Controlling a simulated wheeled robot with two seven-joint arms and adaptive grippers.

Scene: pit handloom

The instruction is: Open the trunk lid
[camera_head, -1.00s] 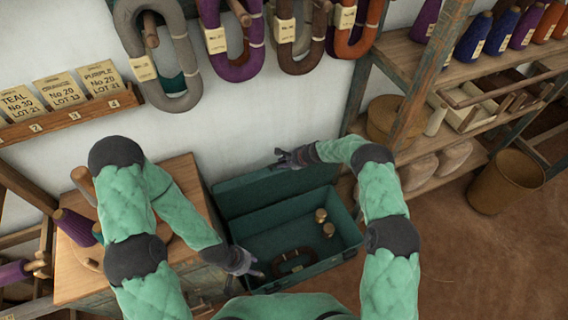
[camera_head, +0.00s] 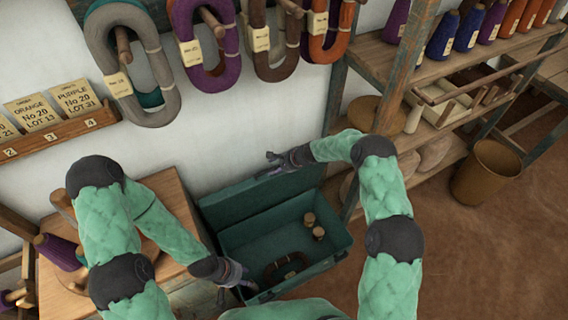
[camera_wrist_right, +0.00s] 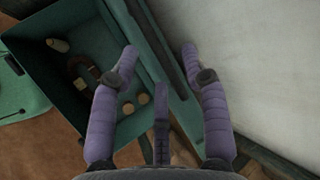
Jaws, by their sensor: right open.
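The green trunk (camera_head: 335,251) stands on the floor against the wall, its inside uncovered. Its lid (camera_head: 228,204) stands raised at the back; it also shows in the right wrist view (camera_wrist_right: 150,62). Inside lie a brown hank (camera_head: 285,268) and two wooden pieces (camera_head: 313,226). My right gripper (camera_head: 272,163) is open at the lid's upper edge. In the right wrist view its fingers (camera_wrist_right: 160,52) are spread on either side of the lid's edge; contact is unclear. My left gripper (camera_head: 236,293) is at the trunk's front left corner, its fingers seemingly apart and empty.
A wooden cabinet (camera_head: 180,205) stands close left of the trunk. Shelves with cones and baskets (camera_head: 440,75) stand to the right, and a round bin (camera_head: 487,172) beyond. Yarn hanks (camera_head: 205,45) hang on the wall above.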

